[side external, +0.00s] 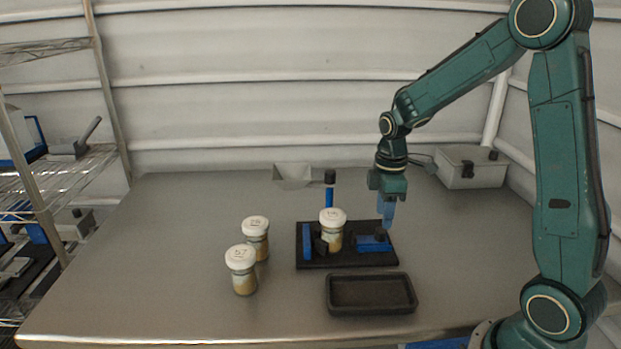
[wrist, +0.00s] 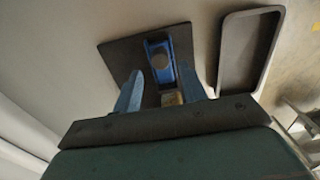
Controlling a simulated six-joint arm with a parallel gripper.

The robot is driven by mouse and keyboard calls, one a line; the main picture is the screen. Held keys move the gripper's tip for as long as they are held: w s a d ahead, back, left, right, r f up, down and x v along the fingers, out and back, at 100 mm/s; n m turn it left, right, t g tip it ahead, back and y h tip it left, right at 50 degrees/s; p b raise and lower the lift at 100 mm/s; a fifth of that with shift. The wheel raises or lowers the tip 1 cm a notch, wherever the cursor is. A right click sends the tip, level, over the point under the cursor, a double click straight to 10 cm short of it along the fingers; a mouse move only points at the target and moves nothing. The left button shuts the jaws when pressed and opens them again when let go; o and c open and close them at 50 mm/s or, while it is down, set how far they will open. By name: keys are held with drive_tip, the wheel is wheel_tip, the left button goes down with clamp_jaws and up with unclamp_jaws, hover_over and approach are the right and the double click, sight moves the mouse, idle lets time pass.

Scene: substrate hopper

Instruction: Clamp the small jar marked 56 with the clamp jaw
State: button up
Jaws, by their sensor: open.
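A small jar (side external: 332,232) with a white lid and tan contents stands upright on the black base plate (side external: 345,262) of the clamp; its lid number is too small to read surely. It stands between a blue upright block (side external: 306,242) on the left and the blue clamp jaw (side external: 368,246) on the right, apparently with a gap to the jaw. The jaw, with its round black knob, also shows in the wrist view (wrist: 159,62). My gripper (side external: 386,222) is open and empty just above the jaw. Its fingers (wrist: 161,74) lie either side of the blue jaw part in the wrist view.
Two more white-lidded jars stand left of the plate: one marked 57 (side external: 242,283) and one behind it (side external: 257,245) with an unclear number. An empty black tray (side external: 371,309) lies in front. A funnel (side external: 293,176) and a grey box (side external: 470,172) stand behind.

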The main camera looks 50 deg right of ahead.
sight(381, 229)
drive_tip(key=shift+f, duration=2.45)
drive_tip(key=c, duration=0.7)
drive_tip(key=shift+o, duration=0.2)
